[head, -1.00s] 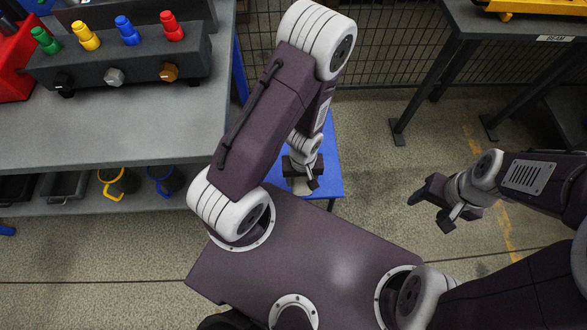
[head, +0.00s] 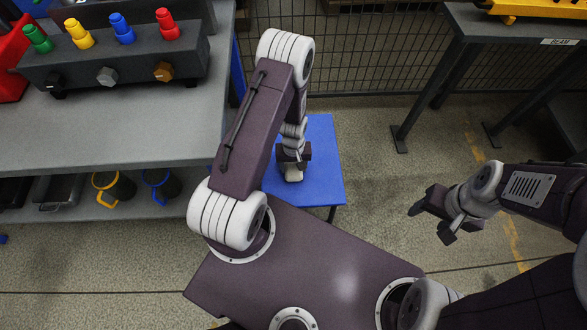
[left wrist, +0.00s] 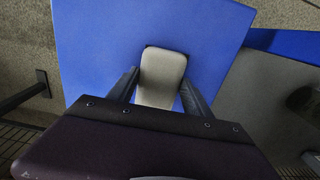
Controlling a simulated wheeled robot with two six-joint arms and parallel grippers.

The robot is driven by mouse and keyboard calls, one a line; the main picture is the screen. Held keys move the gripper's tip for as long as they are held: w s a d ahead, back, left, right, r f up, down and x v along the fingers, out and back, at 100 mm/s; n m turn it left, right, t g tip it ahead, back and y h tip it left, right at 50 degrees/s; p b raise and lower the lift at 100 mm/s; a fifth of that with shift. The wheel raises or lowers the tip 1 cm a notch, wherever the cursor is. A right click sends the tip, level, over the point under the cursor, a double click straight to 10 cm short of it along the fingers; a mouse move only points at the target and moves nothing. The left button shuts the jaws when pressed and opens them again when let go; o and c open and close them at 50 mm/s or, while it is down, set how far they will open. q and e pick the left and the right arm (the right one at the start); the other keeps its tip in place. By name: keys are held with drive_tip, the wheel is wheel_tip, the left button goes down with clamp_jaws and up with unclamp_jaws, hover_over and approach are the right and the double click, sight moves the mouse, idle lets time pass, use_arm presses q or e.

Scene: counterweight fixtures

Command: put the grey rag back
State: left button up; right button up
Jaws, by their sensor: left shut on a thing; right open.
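The grey rag (head: 293,174) is a small pale pad over the blue stand (head: 325,165), in the middle of the head view. It also shows in the left wrist view (left wrist: 163,66), with a thin dark shadow at its far edge. My left gripper (head: 293,163) is shut on the rag, with a finger on each side of it. The rag is very low over the blue top; I cannot tell whether it touches. My right gripper (head: 432,220) is open and empty, off to the right above the floor.
A grey workbench (head: 120,130) stands at the left, with a dark block (head: 115,65) carrying coloured pegs. A dark table (head: 530,30) is at the upper right. The blue top around the rag is clear.

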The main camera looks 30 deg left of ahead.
use_arm(q)
drive_tip(key=shift+f, duration=0.55)
drive_tip(key=shift+r, duration=0.1)
use_arm(e)
drive_tip(key=shift+f, duration=0.3)
use_arm(q)
drive_tip(key=o, duration=1.6)
use_arm(e)
drive_tip(key=shift+f, duration=0.1)
